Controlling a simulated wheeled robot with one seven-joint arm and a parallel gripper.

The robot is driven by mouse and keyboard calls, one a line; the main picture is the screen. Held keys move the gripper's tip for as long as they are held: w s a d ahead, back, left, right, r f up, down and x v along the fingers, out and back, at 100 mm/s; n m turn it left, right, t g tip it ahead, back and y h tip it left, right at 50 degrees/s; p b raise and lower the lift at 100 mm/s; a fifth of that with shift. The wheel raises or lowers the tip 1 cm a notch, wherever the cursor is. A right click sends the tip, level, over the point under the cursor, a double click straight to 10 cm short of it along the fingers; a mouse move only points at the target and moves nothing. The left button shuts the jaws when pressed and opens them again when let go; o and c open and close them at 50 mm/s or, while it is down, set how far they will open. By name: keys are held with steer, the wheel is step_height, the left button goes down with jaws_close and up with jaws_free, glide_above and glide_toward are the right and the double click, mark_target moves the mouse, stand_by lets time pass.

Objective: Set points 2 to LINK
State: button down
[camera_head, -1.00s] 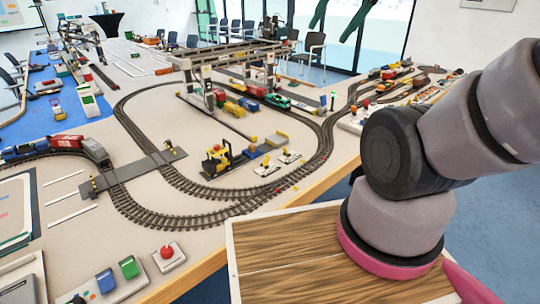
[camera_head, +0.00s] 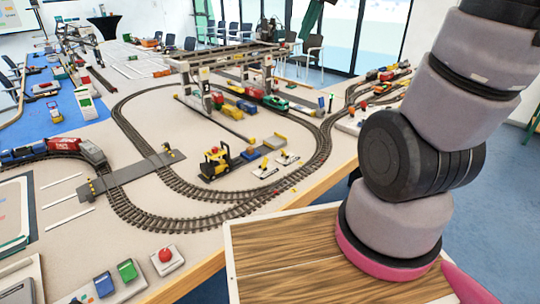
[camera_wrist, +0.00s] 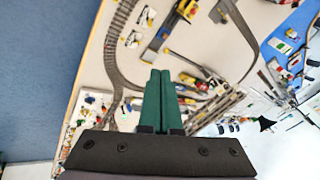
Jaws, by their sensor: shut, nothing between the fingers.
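Two small white lever plates with yellow parts, a nearer one (camera_head: 265,169) and a farther one (camera_head: 287,158), lie inside the track loop near its right curve. They also show in the wrist view, one (camera_wrist: 133,39) below the other (camera_wrist: 147,17). I cannot read any label, so I cannot tell which is points 2 or where its lever stands. My gripper (camera_wrist: 160,75) has two green fingers pressed together, empty, pointing over the table. A green finger part also shows at the top edge of the head view. It is apart from the plates.
A yellow rail vehicle (camera_head: 215,162) stands left of the plates. A gantry crane (camera_head: 235,55) spans tracks behind. A red button box (camera_head: 166,258) and blue and green buttons (camera_head: 127,270) sit at the front. A wooden-topped surface (camera_head: 290,255) stands before the table.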

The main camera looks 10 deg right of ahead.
mark_target(265, 163)
steer(key=w+f+m+g, duration=0.3)
steer(key=w+f, duration=1.4)
steer(key=w+f+m+g, duration=0.1)
steer(key=w+f, duration=0.2)
steer(key=f, duration=0.9)
steer(key=w+f+m+g, duration=0.1)
steer(key=w+f, duration=0.2)
steer(key=f, duration=0.9)
steer(key=shift+w+m+g+h, duration=0.2)
steer(key=shift+m+g+h, duration=0.1)
steer(key=shift+g, duration=0.1)
steer(key=f, duration=0.6)
steer(key=s+a+f, duration=0.1)
steer(key=f, duration=0.2)
steer(key=shift+a+f, duration=0.1)
steer(key=shift+f, duration=0.15)
steer(key=shift+s+a+r, duration=0.2)
steer(key=shift+a+r, duration=0.05)
steer(key=shift+a, duration=0.25)
steer(key=shift+s+a+r, duration=0.2)
steer(key=shift+a+r, duration=0.05)
steer(key=shift+a, duration=0.2)
steer(key=shift+s+a+r, duration=0.35)
steer(key=shift+s+a, duration=0.05)
steer(key=shift+a, duration=0.2)
